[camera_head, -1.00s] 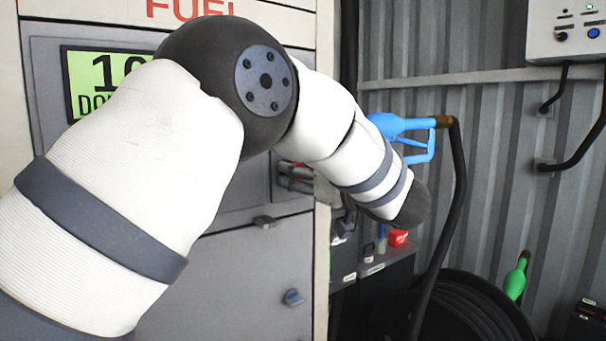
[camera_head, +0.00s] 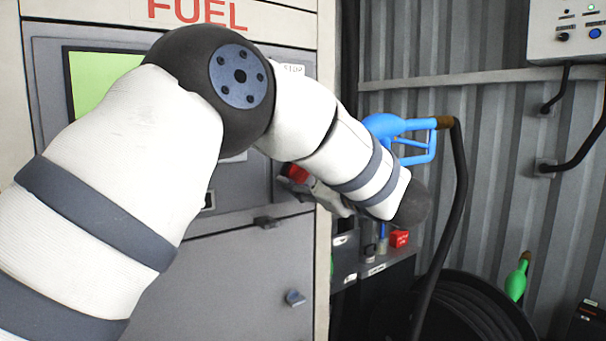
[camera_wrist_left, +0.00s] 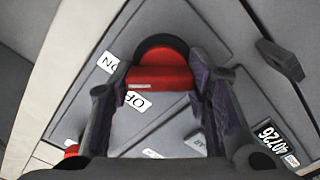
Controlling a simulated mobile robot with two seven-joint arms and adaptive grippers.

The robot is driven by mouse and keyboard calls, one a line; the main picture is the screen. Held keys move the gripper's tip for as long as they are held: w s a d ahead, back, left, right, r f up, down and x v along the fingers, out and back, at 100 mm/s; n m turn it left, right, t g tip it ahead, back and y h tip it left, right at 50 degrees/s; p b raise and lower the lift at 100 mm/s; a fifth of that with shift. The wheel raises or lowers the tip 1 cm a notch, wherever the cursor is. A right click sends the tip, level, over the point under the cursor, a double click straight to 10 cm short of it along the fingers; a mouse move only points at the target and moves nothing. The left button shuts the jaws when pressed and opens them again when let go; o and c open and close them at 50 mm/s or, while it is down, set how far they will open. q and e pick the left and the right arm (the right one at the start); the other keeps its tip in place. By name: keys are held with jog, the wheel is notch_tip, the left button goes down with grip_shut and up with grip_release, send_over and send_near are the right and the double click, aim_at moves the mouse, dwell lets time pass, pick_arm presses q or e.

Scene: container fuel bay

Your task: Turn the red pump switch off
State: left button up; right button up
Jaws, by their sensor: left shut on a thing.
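The red pump switch (camera_wrist_left: 162,76) shows in the left wrist view as a round red knob with a raised bar. The bar lies across the picture between the fingers of my left gripper (camera_wrist_left: 158,98), which is shut on it. An ON label (camera_wrist_left: 108,62) is to the upper left of the bar, and an OFF label (camera_wrist_left: 137,100) is just below its left end. In the head view the red switch (camera_head: 296,172) shows partly below my left forearm. My right gripper is in neither view.
The grey pump cabinet (camera_head: 245,280) carries a green display (camera_head: 100,75), partly behind my arm, with no text visible. A blue nozzle (camera_head: 390,126) with a black hose hangs at right. A green nozzle (camera_head: 516,278) is lower right.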

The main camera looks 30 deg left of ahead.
pick_arm(q)
jog(key=n, duration=0.4)
jog(key=shift+f+n, duration=0.1)
jog(key=shift+n, duration=0.2)
jog(key=n, duration=0.4)
jog(key=shift+s+n, duration=0.15)
jog(key=shift+n, duration=0.15)
jog(key=o, duration=1.2)
jog(key=v, duration=1.2)
